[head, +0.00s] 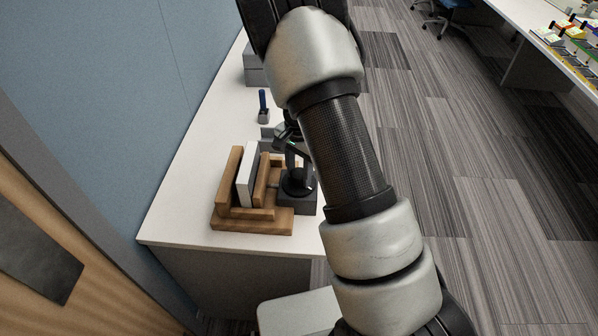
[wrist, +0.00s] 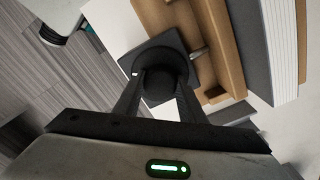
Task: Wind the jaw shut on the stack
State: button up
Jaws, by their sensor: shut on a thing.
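A wooden press (head: 252,226) stands on the white table. Its tall fixed wall is on the left and its movable wooden jaw (head: 261,180) is on the right. A white stack (head: 246,176) stands upright between them; in the wrist view the stack (wrist: 281,50) shows page-like lines, with a grey slab on its jaw side. I cannot tell whether the jaw touches it. A round black knob (head: 298,186) sits on a dark block at the press's right side. My gripper (wrist: 159,84) points down at the knob, its two fingers shut on either side of it. My arm hides part of this in the head view.
A blue-handled tool in a small holder (head: 263,108) and grey boxes (head: 254,68) stand farther back on the table (head: 185,205). A blue wall is close on the left. The table's front edge is just before the press. Open carpet lies right.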

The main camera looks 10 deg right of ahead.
jog(key=shift+m, duration=0.4)
jog(key=o, duration=1)
jog(key=shift+o, duration=0.2)
notch_tip(320, 180, up, 18)
jog(key=shift+f+p, duration=0.25)
jog(key=shift+p, duration=0.05)
